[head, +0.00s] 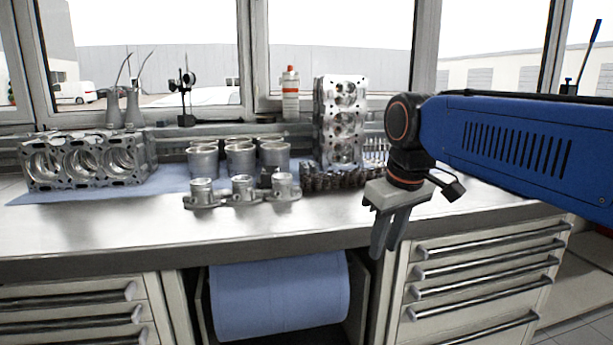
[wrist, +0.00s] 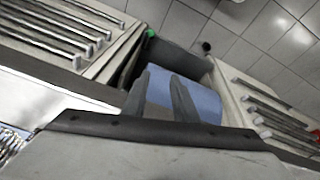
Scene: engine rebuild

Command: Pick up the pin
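My gripper (head: 385,248) hangs in front of the workbench's front edge, right of centre in the head view, fingers pointing down. In the wrist view its two grey fingers (wrist: 160,80) stand apart with nothing between them. I cannot clearly single out a pin. Several small metal parts (head: 375,147) stand right of the upright cylinder head (head: 341,122), partly behind my arm, too small to identify.
Several cylinder liners (head: 240,158) stand behind the pistons. An engine block (head: 85,160) sits at the left, and a dark shaft-like part (head: 340,180) lies before the cylinder head. The steel bench front (head: 130,228) is clear. A blue roll (head: 280,295) hangs below between drawer cabinets.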

